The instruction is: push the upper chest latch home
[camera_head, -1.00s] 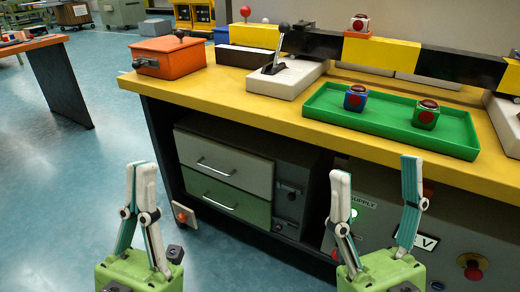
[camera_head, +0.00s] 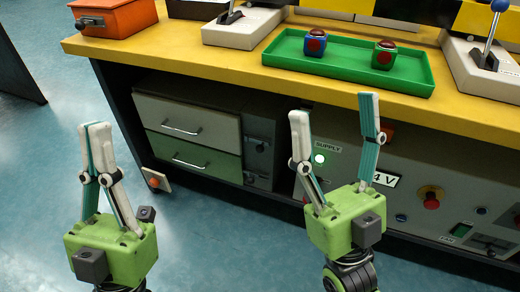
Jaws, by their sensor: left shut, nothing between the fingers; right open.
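A drawer chest stands under the yellow workbench, with a grey upper drawer (camera_head: 185,118) and a green lower drawer (camera_head: 192,158). Both drawers look shut. Each has a metal bar handle. A dark panel (camera_head: 258,130) with a small knob (camera_head: 261,148) stands just right of the drawers; I cannot tell whether this knob is the latch. My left gripper (camera_head: 96,128) is shut and empty, upright in front and left of the chest. My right gripper (camera_head: 334,104) is open and empty, its fingers spread in front of the grey control panel. Neither gripper visibly touches anything.
The workbench top (camera_head: 230,68) carries an orange box (camera_head: 118,18), lever units and a green tray (camera_head: 350,75) with two button cubes. The control panel (camera_head: 400,150) has a red button (camera_head: 431,198). A small plate (camera_head: 155,179) sticks out at the chest's lower left.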

